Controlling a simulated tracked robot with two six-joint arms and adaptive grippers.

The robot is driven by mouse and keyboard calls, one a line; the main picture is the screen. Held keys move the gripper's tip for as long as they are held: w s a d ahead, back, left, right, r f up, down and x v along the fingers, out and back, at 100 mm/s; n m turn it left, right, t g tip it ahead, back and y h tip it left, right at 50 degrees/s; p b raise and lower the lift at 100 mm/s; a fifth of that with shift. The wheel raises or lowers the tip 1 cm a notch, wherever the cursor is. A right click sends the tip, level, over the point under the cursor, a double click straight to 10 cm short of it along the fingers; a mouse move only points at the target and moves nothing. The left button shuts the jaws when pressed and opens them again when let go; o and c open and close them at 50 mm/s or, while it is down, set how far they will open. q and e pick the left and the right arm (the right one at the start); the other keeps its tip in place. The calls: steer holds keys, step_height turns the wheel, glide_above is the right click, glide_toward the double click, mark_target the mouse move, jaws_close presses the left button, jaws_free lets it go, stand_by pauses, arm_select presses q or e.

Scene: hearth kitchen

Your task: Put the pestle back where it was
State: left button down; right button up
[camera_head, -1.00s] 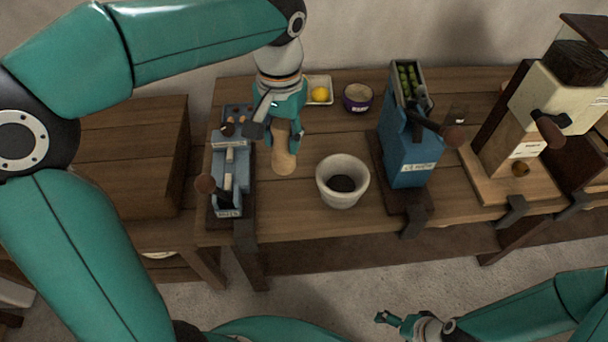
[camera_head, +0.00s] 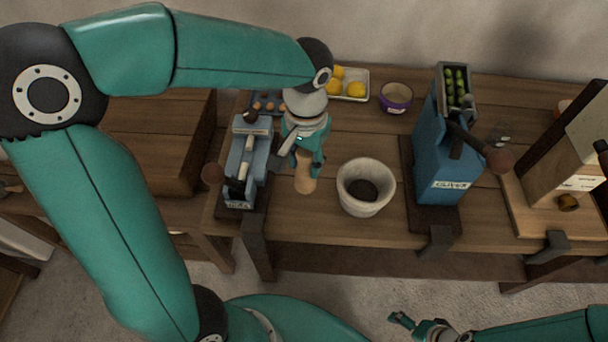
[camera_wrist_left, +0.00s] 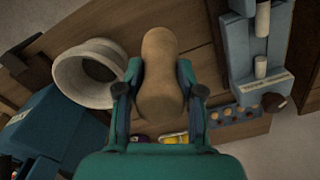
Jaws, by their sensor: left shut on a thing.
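The pestle (camera_head: 305,182) is a light wooden piece with a rounded end. My left gripper (camera_head: 304,158) is shut on it, left of the mortar and right of the small blue device. In the left wrist view the pestle (camera_wrist_left: 160,75) lies between the two fingers of the left gripper (camera_wrist_left: 160,85). The mortar (camera_head: 346,199) is a pale stone bowl with a dark inside, and it also shows in the left wrist view (camera_wrist_left: 70,78). I cannot tell whether the pestle touches the table. My right gripper (camera_head: 402,320) is low at the bottom, away from the table; its jaw state is unclear.
A small blue device (camera_head: 237,185) is clamped at the table's left end. A tall blue olive machine (camera_head: 445,160) stands right of the mortar. A tray of lemons (camera_head: 364,78) and a purple-rimmed bowl (camera_head: 396,98) sit behind. Bare wood (camera_head: 330,225) shows in front of the pestle.

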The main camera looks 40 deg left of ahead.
mark_target(305, 178)
arm_select(q)
steer(key=shift+s+f, duration=0.1)
steer(key=shift+f, duration=2.7)
steer(key=c, duration=0.7)
jaws_free()
steer(key=shift+f, duration=0.1)
step_height(305, 178, up, 12)
steer(key=shift+d+r+p, duration=0.1)
steer(key=shift+r+p, duration=0.05)
steer(key=shift+p, duration=0.15)
